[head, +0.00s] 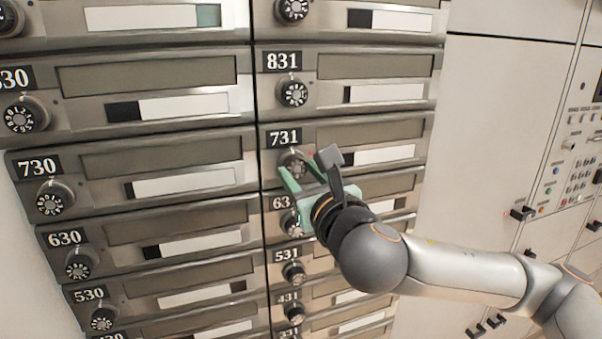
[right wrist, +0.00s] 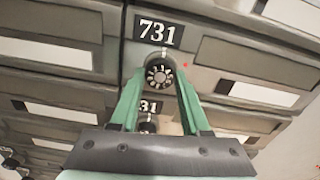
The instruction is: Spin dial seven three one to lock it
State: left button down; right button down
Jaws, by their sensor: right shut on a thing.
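The 731 mailbox has a black number plate (head: 284,136) with its round dial (head: 294,162) just below. In the right wrist view the dial (right wrist: 160,74) sits between the green fingertips, with pale marks around its face. My right gripper (head: 290,174) reaches it from the lower right, its fingers shut on the dial's two sides. The fingers and hand hide part of the dial and of the 631 plate in the head view. A small red light (right wrist: 185,67) shows beside the dial. My left gripper is not in view.
Other mailboxes with dials surround it: the 831 dial (head: 293,93) above, the 531 dial (head: 293,272) below, and the 730 dial (head: 54,198) to the left. A plain light wall panel (head: 500,130) and a control panel (head: 575,165) with buttons stand to the right.

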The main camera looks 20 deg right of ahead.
jog(key=shift+m, duration=0.3)
jog(key=m, duration=0.3)
jog(key=shift+m, duration=0.3)
jog(key=m, duration=0.4)
jog(key=shift+m, duration=0.3)
jog(key=m, duration=0.4)
jog(key=shift+m, duration=0.3)
jog(key=m, duration=1.3)
jog(key=shift+m, duration=0.3)
jog(key=m, duration=0.4)
jog(key=shift+m, duration=1.9)
